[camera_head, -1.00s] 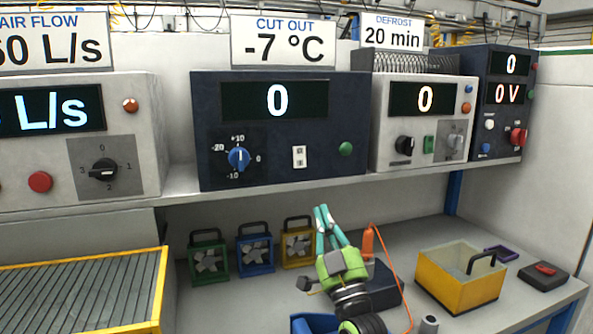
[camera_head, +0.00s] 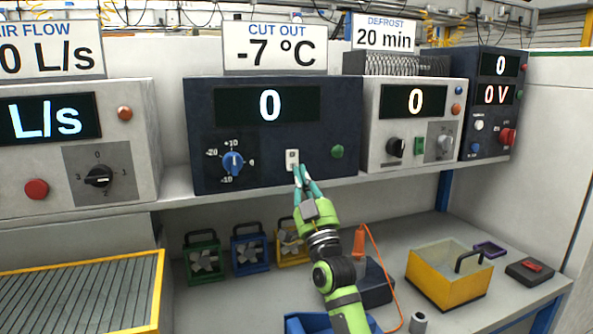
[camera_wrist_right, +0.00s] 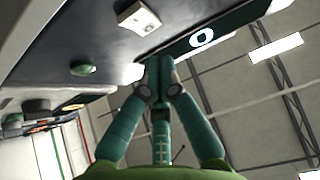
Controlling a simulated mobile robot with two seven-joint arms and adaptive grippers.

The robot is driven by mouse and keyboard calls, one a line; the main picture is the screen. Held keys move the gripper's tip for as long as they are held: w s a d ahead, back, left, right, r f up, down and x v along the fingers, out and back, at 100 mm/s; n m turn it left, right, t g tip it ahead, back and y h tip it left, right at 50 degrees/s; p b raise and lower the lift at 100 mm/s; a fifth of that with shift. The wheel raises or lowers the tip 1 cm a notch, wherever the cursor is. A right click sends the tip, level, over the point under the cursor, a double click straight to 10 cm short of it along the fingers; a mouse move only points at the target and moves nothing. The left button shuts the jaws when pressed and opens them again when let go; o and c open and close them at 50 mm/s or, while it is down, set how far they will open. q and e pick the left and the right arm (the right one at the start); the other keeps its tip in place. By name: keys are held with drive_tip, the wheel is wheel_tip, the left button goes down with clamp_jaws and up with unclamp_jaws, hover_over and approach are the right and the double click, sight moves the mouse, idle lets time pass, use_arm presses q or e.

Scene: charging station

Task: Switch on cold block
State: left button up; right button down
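The dark blue cold block (camera_head: 300,135) stands on the shelf under the "CUT OUT -7 °C" sign. Its display (camera_head: 268,104) reads 0. Below the display are a blue dial (camera_head: 232,163), a small white switch (camera_head: 292,157) and a green button (camera_head: 337,151). My right gripper (camera_head: 299,170) is just below the white switch, with its teal fingertips together and empty. The right wrist view shows the closed fingertips (camera_wrist_right: 159,62) near the white switch (camera_wrist_right: 139,19) and the green button (camera_wrist_right: 83,69). I cannot tell whether they touch the panel. My left gripper is out of view.
A grey unit (camera_head: 420,122) stands right of the cold block, and an airflow unit (camera_head: 75,140) stands left. Below the shelf are several small fans (camera_head: 249,248), a yellow bin (camera_head: 435,278) and an orange cable (camera_head: 383,262). The shelf edge (camera_head: 300,188) runs close below my gripper.

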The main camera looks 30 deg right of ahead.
sight(291, 159)
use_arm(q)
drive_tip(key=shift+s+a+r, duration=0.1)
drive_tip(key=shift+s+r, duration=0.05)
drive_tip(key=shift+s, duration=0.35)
use_arm(e)
drive_tip(key=shift+w+d+f, duration=0.2)
drive_tip(key=shift+w, duration=0.6)
drive_tip(key=shift+w+d+f, duration=0.2)
drive_tip(key=shift+w, duration=0.6)
